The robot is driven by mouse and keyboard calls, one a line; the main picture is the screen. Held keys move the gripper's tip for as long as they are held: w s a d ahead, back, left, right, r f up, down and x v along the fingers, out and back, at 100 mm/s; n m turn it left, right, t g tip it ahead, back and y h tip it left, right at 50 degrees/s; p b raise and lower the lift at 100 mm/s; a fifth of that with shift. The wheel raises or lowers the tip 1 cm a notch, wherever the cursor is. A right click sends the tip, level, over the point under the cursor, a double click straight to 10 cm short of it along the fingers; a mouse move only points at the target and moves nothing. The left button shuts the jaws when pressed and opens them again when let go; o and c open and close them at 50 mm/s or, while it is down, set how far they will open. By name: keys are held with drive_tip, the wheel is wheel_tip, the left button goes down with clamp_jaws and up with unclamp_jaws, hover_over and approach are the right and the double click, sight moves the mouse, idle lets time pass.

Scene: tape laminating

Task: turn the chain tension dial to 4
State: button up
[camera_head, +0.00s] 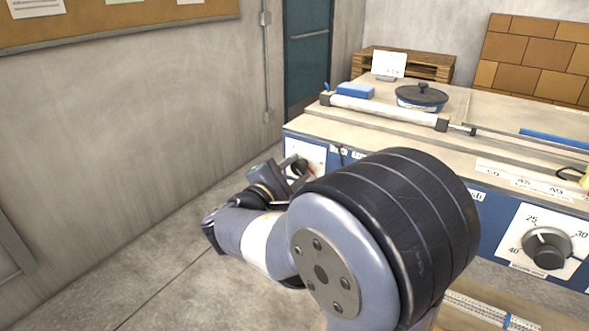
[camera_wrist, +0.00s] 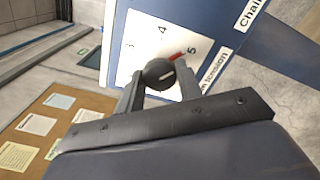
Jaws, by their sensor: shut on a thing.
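The chain tension dial is a round dark knob (camera_wrist: 160,73) on a white plate (camera_wrist: 146,38) marked 3, 4 and 5 in the wrist view. A red pointer beside the knob points close to the 5, past the 4. My gripper (camera_wrist: 159,86) is shut on the knob, one finger on each side. In the head view the dial's white plate (camera_head: 315,153) is at the left end of the blue machine front, and my gripper (camera_head: 288,172) reaches it. My arm and gripper partly hide the knob there.
Another dial (camera_head: 547,247), marked 25, 30 and 40, is on the machine front at right.

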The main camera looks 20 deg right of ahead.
drive_tip(key=n+p, duration=0.4)
drive_tip(key=n, duration=0.2)
drive_tip(key=shift+r, duration=0.15)
drive_tip(key=shift+n+p, duration=2.1)
drive_tip(key=shift+n, duration=0.2)
drive_tip(key=shift+f, duration=0.2)
drive_tip(key=o, duration=1)
drive_tip(key=shift+c, duration=0.2)
drive_tip(key=v, duration=1.1)
drive_tip(key=shift+b, duration=0.45)
